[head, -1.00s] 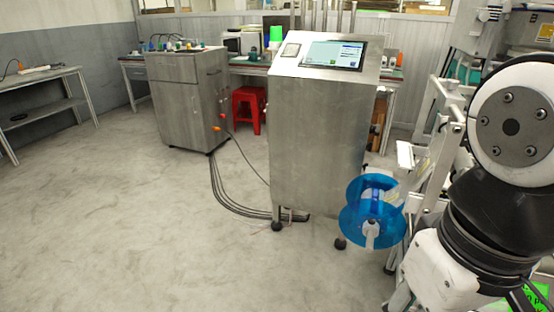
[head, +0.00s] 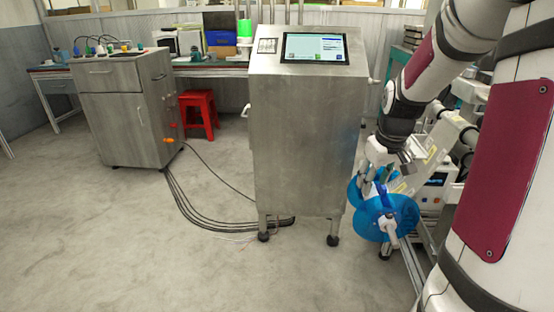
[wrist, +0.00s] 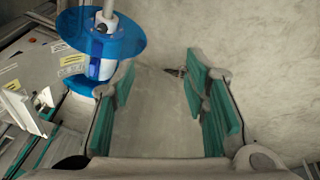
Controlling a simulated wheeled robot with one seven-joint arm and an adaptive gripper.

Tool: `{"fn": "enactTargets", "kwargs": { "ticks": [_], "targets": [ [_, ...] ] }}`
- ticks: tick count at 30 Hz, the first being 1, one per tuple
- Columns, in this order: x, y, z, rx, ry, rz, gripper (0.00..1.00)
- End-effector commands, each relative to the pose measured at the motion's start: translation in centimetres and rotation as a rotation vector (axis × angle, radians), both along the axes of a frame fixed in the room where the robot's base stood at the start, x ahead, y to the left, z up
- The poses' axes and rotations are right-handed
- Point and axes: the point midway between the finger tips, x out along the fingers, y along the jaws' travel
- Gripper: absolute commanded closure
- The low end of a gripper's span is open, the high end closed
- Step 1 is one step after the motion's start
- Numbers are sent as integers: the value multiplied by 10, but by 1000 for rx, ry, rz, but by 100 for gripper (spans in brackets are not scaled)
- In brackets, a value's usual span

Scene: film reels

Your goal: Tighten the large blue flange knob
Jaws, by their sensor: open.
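A translucent blue reel with two round flanges (head: 398,208) sits on a rod at the right of the head view, beside the steel cabinet. It also shows at the upper left of the wrist view (wrist: 76,28), with a white hub (wrist: 104,27) and a pale rod through its middle. I cannot make out a separate knob. My gripper (wrist: 155,80) is open and empty, its teal-padded fingers spread over bare floor. In the wrist view the reel lies beyond and left of the fingers, apart from them. In the head view my gripper (head: 371,178) is close to the reel and partly overlaps it.
A steel cabinet with a screen (head: 305,130) stands just left of the reel. Pale machine frames (head: 440,150) crowd the right side, partly behind my arm. A lower cabinet (head: 125,110) and a red stool (head: 198,110) are farther back.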

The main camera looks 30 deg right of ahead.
Motion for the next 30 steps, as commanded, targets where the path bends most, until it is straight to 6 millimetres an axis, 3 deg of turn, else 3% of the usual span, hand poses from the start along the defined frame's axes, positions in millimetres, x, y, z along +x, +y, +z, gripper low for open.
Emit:
{"fn": "enactTargets", "kwargs": {
  "ticks": [1, 3, 6, 10, 13, 20, 30],
  "targets": [
    [0, -28, -19, 9, -18, -23, 59],
    [0, -62, -39, 5, -51, -41, 59],
    [-3, -100, -62, 0, -93, -62, 59],
    [-9, -132, -81, -10, -132, -85, 59],
    [-11, -144, -89, -16, -147, -92, 59],
    [-4, -151, -112, -16, -151, -95, 59],
    [19, -163, -174, -16, -150, -95, 59]
  ]
}}
